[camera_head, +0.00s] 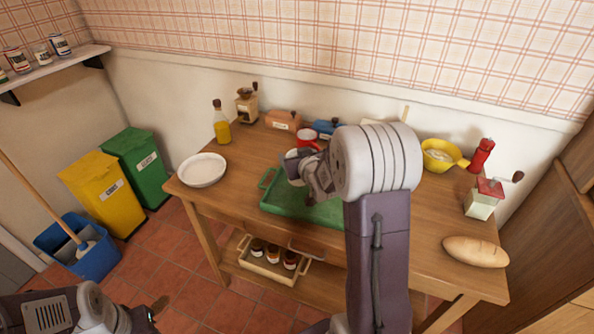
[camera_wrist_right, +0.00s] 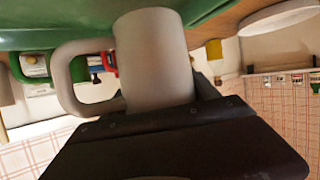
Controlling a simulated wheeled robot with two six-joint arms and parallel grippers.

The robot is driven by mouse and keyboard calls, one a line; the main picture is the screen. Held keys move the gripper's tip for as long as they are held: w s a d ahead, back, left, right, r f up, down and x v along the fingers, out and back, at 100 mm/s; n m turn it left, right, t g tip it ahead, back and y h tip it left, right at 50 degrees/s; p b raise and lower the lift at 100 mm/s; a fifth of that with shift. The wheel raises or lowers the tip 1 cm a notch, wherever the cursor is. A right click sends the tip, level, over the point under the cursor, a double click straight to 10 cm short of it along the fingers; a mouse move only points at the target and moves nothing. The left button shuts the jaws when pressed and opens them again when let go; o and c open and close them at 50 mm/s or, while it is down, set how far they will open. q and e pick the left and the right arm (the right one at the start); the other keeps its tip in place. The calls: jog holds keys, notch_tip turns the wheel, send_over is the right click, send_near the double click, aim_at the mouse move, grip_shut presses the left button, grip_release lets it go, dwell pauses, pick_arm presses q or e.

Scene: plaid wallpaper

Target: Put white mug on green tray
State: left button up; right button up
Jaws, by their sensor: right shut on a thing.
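The white mug (camera_wrist_right: 155,65) fills the middle of the right wrist view, with its handle to the left. My right gripper (camera_head: 312,172) is shut on it; in the head view the mug (camera_head: 292,166) is partly hidden by the gripper. The green tray (camera_head: 285,206) lies on the table under the gripper and mug, its right part hidden by my right arm. It also shows in the right wrist view (camera_wrist_right: 60,28). I cannot tell whether the mug touches the tray. My left arm is at the bottom left, its gripper (camera_head: 150,309) small and dark, its jaws unclear.
A white plate (camera_head: 202,170) stands left of the tray. A red mug (camera_head: 307,137), an oil bottle (camera_head: 221,124) and a coffee grinder (camera_head: 246,103) stand behind. A yellow bowl (camera_head: 440,154), a red mill (camera_head: 481,155) and bread (camera_head: 475,251) are at the right.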

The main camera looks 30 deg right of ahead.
notch_tip(320, 180, down, 4)
jog(key=shift+r+b, duration=0.15)
jog(key=shift+b, duration=0.45)
jog(key=shift+w, duration=0.15)
jog(key=shift+f, duration=0.35)
jog(key=o, duration=1.7)
jog(key=shift+r, duration=0.1)
